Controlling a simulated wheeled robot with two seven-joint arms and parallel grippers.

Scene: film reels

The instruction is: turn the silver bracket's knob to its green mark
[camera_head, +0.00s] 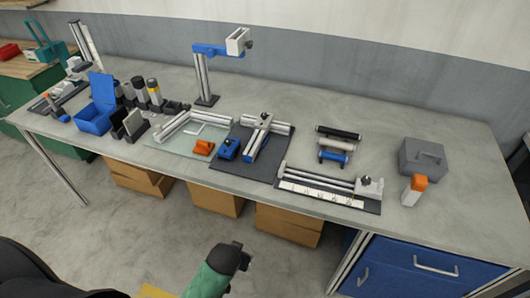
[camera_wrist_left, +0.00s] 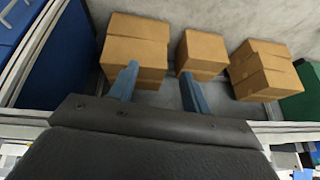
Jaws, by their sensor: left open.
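Three silver or pale metal pieces with dark knobs are in the head view; I cannot tell for sure which is the silver bracket. A square silver bracket (camera_head: 237,41) sits atop a post on a blue arm, its dark knob (camera_head: 249,44) at the right side. A silver rail assembly (camera_head: 259,136) on a dark plate has a knob (camera_head: 265,118) on top. A pale block (camera_head: 371,190) on a scaled rail has a black knob (camera_head: 367,181). No green mark is readable. My left gripper (camera_wrist_left: 159,70) is open and empty, low in front of the table. My right gripper is out of view.
The long grey table (camera_head: 335,113) carries a blue bin (camera_head: 95,119), an orange block (camera_head: 203,147), dark and blue rollers (camera_head: 335,157), a grey case (camera_head: 422,157) and an orange-capped bottle (camera_head: 414,190). Cardboard boxes (camera_head: 290,223) and blue drawers (camera_head: 430,262) are below. The table's back right is clear.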

